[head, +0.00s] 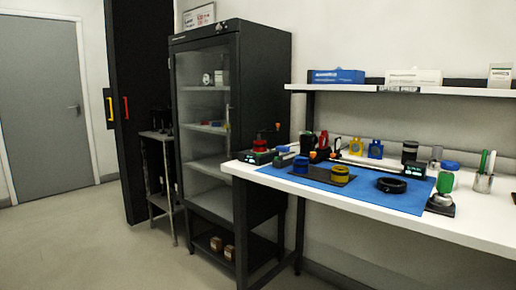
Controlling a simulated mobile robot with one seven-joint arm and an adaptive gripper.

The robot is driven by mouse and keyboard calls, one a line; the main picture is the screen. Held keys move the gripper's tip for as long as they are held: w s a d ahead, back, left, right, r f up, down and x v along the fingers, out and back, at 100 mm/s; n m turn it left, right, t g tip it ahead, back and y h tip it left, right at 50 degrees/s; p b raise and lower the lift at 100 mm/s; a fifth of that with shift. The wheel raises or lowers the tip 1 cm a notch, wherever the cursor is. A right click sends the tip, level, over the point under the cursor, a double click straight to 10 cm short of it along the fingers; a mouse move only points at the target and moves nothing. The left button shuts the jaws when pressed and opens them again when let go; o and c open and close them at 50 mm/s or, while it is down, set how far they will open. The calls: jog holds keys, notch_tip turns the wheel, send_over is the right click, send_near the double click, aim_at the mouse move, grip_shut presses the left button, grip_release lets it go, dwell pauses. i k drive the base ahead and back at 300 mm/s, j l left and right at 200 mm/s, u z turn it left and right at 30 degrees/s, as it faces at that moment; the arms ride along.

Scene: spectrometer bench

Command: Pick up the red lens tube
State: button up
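A small red cylinder (259,145), which looks like the red lens tube, stands at the left end of the bench on a low dark device (256,157). At this size I cannot make out its details. A second red item, a ring-like upright piece (323,141), stands further right among other bench parts. My gripper is not in the head view.
The white bench (471,215) carries a blue mat (345,193) with blue, yellow and black cylindrical parts. A glass-door cabinet (204,130) stands left of the bench. The floor (100,240) at front left is clear.

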aim_at(260, 146)
jog(key=i+l+z, duration=0.3)
jog(key=i, duration=0.55)
jog(key=i+l+z, duration=0.1)
jog(key=i+z, duration=0.2)
jog(key=i, duration=0.55)
